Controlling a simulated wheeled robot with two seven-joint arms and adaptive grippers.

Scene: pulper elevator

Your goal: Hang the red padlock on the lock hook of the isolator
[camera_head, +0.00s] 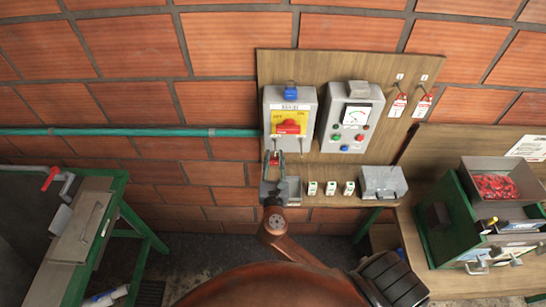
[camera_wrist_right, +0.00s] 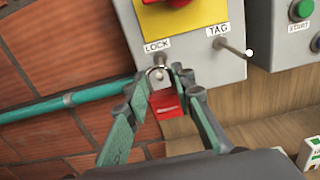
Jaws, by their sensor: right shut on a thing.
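My left gripper is not in view.
A control box (camera_head: 351,118) stands close to the right of the isolator, and a TAG pin (camera_wrist_right: 233,46) sticks out nearby. A shelf (camera_head: 327,200) with small items lies below. A teal pipe (camera_head: 150,132) runs left. Red tags (camera_head: 398,105) hang at the right.

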